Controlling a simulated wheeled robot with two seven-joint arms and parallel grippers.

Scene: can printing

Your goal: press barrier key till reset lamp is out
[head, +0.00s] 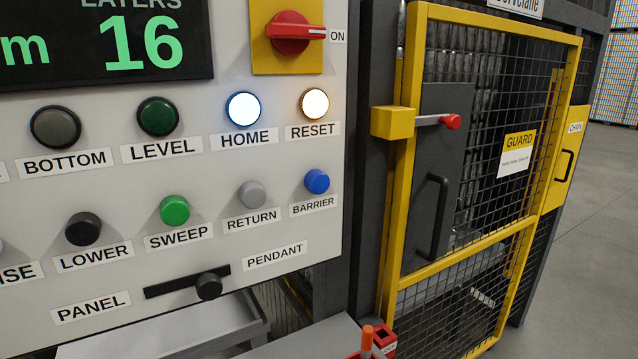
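The blue barrier key (317,181) is a round button on the white control panel (290,220), above its BARRIER label. It stands out from the panel and nothing touches it. The reset lamp (314,104) above it glows white with a warm rim, so it is lit. Neither of my grippers shows in the head view.
The home lamp (243,108) is also lit. The grey return button (251,193) and green sweep button (174,210) sit left of the barrier key. The red rotary switch (290,33) points to ON. A yellow mesh guard door (490,150) stands at right, closed.

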